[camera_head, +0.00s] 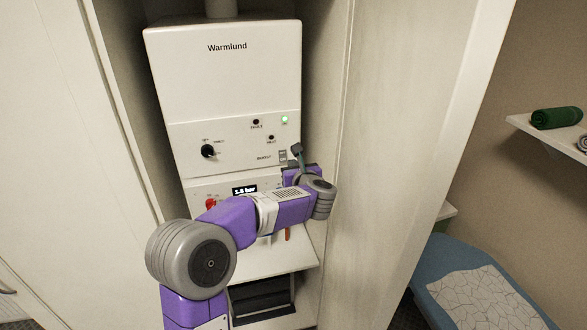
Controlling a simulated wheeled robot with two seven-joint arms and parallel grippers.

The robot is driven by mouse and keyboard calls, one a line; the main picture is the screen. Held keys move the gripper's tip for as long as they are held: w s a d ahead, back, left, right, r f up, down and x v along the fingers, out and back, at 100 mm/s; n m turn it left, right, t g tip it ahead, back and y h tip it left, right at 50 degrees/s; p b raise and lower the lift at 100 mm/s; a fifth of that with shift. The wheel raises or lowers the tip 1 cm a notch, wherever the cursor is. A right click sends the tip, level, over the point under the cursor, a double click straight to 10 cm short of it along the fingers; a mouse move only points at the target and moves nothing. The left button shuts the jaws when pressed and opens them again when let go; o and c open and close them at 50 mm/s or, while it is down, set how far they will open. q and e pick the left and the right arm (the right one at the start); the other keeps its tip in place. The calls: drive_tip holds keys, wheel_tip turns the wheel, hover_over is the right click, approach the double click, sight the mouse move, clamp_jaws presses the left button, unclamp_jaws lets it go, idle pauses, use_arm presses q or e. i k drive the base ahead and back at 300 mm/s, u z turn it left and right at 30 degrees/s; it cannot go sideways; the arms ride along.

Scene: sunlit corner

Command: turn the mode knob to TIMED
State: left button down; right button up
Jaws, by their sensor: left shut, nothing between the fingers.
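The mode knob (208,151) is a round black dial on the lower left of the white Warmlund boiler's front panel (235,140). Small labels sit around it, too small to read surely. My left gripper (296,150) is at the panel's right side, close to the small switch (283,156) beside the lower label. It is shut and empty, well to the right of the knob. I cannot tell if its fingertips touch the panel. My left arm covers part of the lower panel. My right gripper is out of view.
A green light (285,119) glows at the panel's upper right. Below are a lit "1.8 bar" display (244,190) and a red knob (211,203). Cabinet walls enclose the boiler on both sides. A shelf with a green roll (556,118) and a blue ironing board (455,262) stand at right.

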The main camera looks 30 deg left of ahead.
sight(207, 150)
drive_tip(key=k, duration=1)
